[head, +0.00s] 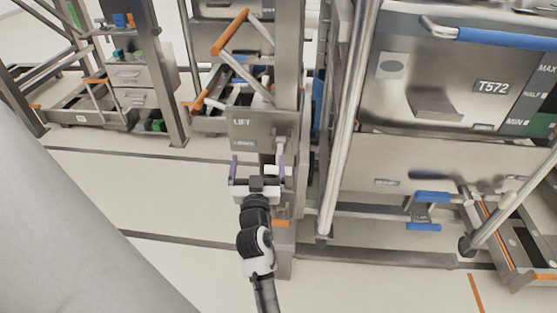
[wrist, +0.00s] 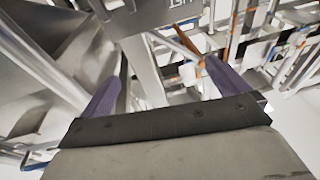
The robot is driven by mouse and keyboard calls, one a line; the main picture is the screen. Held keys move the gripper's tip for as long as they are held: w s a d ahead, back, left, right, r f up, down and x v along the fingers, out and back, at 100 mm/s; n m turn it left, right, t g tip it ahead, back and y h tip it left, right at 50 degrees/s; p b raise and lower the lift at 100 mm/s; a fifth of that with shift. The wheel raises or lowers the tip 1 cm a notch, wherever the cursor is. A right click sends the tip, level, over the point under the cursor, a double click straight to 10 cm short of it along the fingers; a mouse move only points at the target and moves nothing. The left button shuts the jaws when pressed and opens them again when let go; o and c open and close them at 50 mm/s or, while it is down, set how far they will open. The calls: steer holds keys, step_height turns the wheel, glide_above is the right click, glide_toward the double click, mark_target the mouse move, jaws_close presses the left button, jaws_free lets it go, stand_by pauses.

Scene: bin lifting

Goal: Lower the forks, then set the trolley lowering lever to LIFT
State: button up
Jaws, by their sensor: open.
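In the head view a grey steel plate marked LIFT (head: 250,128) is fixed to the trolley's post, with a smaller unreadable line below. A short pale lever (head: 280,146) hangs at the plate's right edge, close to my right fingertip. My gripper (head: 258,160) is open and empty, its purple fingers pointing up at the plate's lower edge. In the wrist view the fingers (wrist: 163,80) are spread wide, with the plate's edge (wrist: 135,15) and inverted lettering above. A thin silver rod (wrist: 170,43) shows beyond them; contact cannot be told. I cannot make out the forks' height.
A large steel bin marked T572 (head: 430,85) stands at the right behind an upright pole (head: 347,125). Orange-handled bars (head: 230,32) rise above the plate. Another cart with drawers (head: 137,85) stands at the back left. The floor (head: 165,195) left of my gripper is clear.

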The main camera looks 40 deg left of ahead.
mark_target(280, 151)
steer(key=w+d+f+m+h, duration=0.1)
steer(key=w+d+f+h, duration=0.2)
steer(key=f, duration=0.6)
steer(key=x, duration=0.4)
steer(key=p+x, duration=0.1)
steer(key=x, duration=0.7)
steer(key=shift+a+f+p, duration=0.1)
steer(key=shift+f+p, duration=0.2)
steer(key=shift+f, duration=0.1)
steer(key=shift+c, duration=0.4)
